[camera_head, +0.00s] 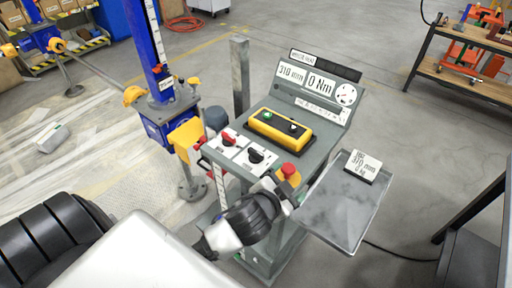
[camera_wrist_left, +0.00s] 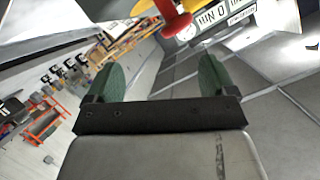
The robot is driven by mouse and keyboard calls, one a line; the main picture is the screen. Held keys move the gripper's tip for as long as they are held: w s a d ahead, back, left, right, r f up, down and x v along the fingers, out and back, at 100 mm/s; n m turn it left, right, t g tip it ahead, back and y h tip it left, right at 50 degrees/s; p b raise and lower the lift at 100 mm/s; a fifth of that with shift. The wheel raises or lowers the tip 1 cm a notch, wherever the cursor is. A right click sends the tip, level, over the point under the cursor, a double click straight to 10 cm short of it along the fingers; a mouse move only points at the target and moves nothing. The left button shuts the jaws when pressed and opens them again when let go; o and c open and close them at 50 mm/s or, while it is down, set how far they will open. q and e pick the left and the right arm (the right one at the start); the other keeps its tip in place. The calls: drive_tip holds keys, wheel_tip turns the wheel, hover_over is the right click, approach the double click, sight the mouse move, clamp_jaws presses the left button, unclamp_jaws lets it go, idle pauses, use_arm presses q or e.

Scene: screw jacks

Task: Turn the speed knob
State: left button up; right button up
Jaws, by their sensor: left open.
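My left gripper (camera_head: 278,187) is at the console's front edge, below the right knob and close to the red emergency button (camera_head: 288,170). It touches neither knob. In the left wrist view the gripper (camera_wrist_left: 158,80) has its green fingers wide apart with nothing between them. The red button (camera_wrist_left: 176,20) shows beyond them. My right gripper is not in view.
A yellow box (camera_head: 279,128) with a green button stands on the console under a display panel (camera_head: 310,82). A grey side tray (camera_head: 345,205) with a small sign lies right. A blue screw-jack column (camera_head: 150,45) stands left. Open floor lies behind.

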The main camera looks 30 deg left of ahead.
use_arm(q)
drive_tip(key=w+d+r+m+g+h, duration=0.1)
drive_tip(key=w+d+r+m+h, duration=0.1)
drive_tip(key=d+r+m+h, duration=0.65)
drive_tip(key=w+d+r+m+g+h, duration=0.1)
drive_tip(key=w+d+r+m+h, duration=0.3)
drive_tip(key=m+h, duration=0.6)
drive_tip(key=m+g+y+p, duration=0.2)
drive_tip(key=m+g+y, duration=1)
drive_tip(key=y, duration=0.7)
hover_over(256, 151)
wheel_tip(256, 151, down, 6)
wheel_tip(256, 151, down, 8)
drive_tip(key=shift+f+p, duration=0.1)
drive_tip(key=shift+p, duration=1.15)
drive_tip(key=shift+f, duration=0.7)
